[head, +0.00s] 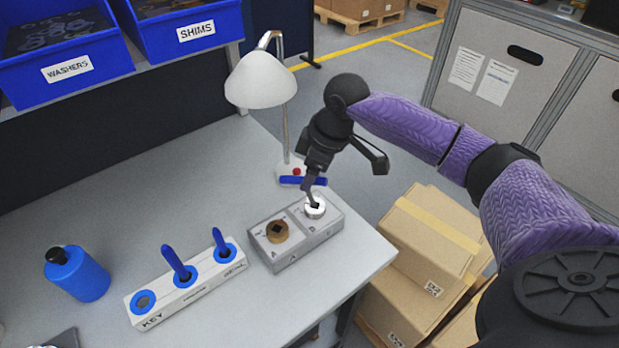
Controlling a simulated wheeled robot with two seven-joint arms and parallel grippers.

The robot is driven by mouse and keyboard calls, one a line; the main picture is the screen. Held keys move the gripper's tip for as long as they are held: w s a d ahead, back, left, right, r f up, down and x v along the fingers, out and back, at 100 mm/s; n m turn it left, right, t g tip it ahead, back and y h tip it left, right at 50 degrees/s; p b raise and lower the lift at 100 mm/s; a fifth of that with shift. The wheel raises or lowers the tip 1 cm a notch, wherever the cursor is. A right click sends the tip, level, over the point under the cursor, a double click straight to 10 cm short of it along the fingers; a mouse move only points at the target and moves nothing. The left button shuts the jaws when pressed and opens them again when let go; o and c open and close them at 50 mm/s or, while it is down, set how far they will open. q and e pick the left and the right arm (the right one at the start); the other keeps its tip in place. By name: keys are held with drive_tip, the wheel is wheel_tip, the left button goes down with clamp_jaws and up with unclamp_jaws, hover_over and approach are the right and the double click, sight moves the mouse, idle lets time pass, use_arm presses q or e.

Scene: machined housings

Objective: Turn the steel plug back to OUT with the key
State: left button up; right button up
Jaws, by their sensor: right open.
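The steel plug (317,213) sits in the right half of the grey housing (292,252), with a dark square spot at its middle. A key with a blue crossbar handle (291,180) appears to stand over this plug; its lower end is partly hidden, and I cannot tell how deep it sits. My right gripper (343,168) is open, close above the key, with one finger near the handle and the other spread to the right. I cannot tell whether it touches the handle. A brass plug (277,232) sits in the left half. My left gripper is out of view.
A white rack (186,297) labelled KEY holds two blue-handled tools; its left ring is empty. A blue bottle (80,277) stands further left. A white lamp (262,82) stands close behind the housing. Cartons (430,235) stand beyond the table's right edge. The table's left middle is clear.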

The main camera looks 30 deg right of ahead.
sight(309, 195)
drive_tip(key=shift+x, duration=1.5)
drive_tip(key=shift+s, duration=0.1)
drive_tip(key=shift+c, duration=0.4)
